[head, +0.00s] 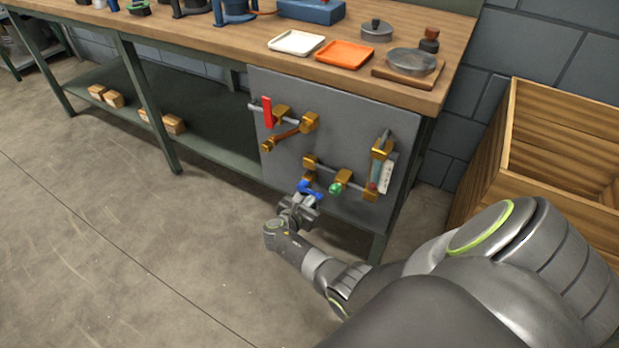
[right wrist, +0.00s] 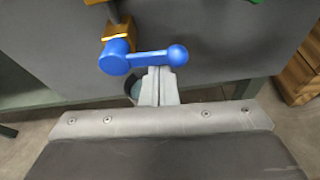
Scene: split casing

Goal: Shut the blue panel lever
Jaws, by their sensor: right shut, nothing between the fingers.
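The blue lever (head: 309,190) is at the lower left of the grey panel (head: 345,117), below a brass fitting. In the right wrist view the blue lever (right wrist: 145,58) has its round hub at the left and its arm lies nearly level, ending in a ball at the right. My right gripper (head: 300,203) is at the lever, with its fingers shut and empty. In the right wrist view its fingertips (right wrist: 160,75) are just under the lever's arm, close to or touching it; I cannot tell which. My left gripper is not in view.
The panel also carries a red lever (head: 267,111), a green knob (head: 335,188), a gauge-like tube (head: 379,165) and brass pipes. It hangs below the workbench top (head: 220,40). A wooden crate (head: 565,125) stands at the right. The floor left of my arm is clear.

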